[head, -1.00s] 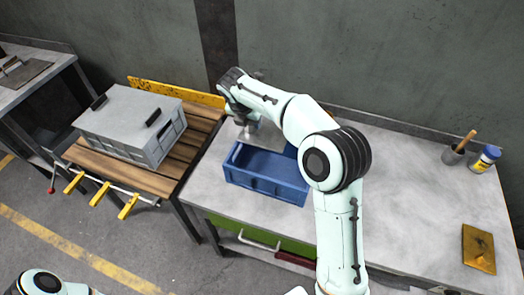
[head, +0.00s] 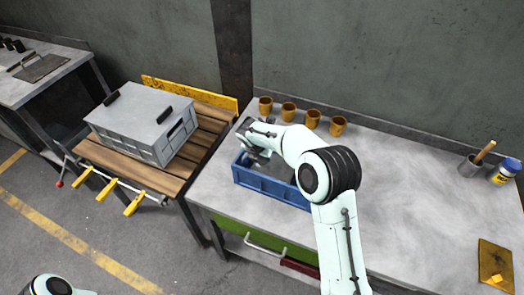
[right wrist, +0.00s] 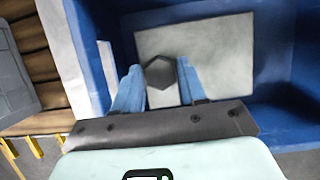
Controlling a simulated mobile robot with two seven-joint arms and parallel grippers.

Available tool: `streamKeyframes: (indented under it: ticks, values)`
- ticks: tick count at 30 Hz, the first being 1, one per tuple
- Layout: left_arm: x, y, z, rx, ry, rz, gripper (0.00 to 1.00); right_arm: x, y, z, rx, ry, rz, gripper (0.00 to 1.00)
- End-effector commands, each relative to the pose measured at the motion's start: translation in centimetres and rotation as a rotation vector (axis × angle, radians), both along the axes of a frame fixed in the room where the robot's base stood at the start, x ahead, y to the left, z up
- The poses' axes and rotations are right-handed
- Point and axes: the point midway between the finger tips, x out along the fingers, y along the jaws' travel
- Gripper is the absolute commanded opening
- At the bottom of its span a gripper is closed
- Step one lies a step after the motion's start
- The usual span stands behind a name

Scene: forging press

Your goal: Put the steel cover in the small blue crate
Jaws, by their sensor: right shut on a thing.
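The steel cover (right wrist: 215,62) is a flat grey plate with a dark hexagonal knob (right wrist: 160,72). In the right wrist view my right gripper (right wrist: 159,78) is shut on the knob with its blue fingers. The plate lies within the walls of the small blue crate (right wrist: 278,100); I cannot tell whether it touches the floor. In the head view the blue crate (head: 268,187) stands on the grey bench, and my right gripper (head: 258,160) reaches down at its left part. My arm hides part of the crate. My left gripper is out of view.
Several brown cups (head: 288,112) stand behind the crate by the wall. A large grey crate (head: 145,125) stands on a wooden table to the left. A brass plate (head: 495,262), a grey pot (head: 470,166) and a blue-capped container (head: 505,170) are at right. The bench middle is clear.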

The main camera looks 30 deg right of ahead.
Motion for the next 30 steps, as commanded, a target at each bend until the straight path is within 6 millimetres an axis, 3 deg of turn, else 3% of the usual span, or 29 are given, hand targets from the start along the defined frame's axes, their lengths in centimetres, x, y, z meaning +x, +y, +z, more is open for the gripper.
streamKeyframes:
  ticks: [7, 14, 15, 17, 26, 30]
  values:
    - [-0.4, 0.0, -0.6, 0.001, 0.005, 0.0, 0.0, 0.0, 0.0, -3.2, -0.002, 0.0, 0.001, 0.0]
    - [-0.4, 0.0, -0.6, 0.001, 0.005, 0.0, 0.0, 0.1, 0.0, -3.5, -0.001, -0.004, 0.0, 0.0]
    - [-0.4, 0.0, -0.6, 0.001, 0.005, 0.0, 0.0, -0.1, 0.0, -3.7, 0.0, 0.002, -0.001, 0.44]
    - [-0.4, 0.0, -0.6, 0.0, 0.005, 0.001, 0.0, -0.1, 0.0, -3.7, 0.0, 0.002, -0.001, 0.64]
    - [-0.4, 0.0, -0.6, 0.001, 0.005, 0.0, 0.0, -0.1, 0.0, -3.7, 0.0, 0.002, -0.001, 0.67]
    - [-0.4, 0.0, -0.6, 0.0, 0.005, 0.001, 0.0, -0.3, 0.3, -2.6, 0.0, 0.0, -0.001, 0.67]
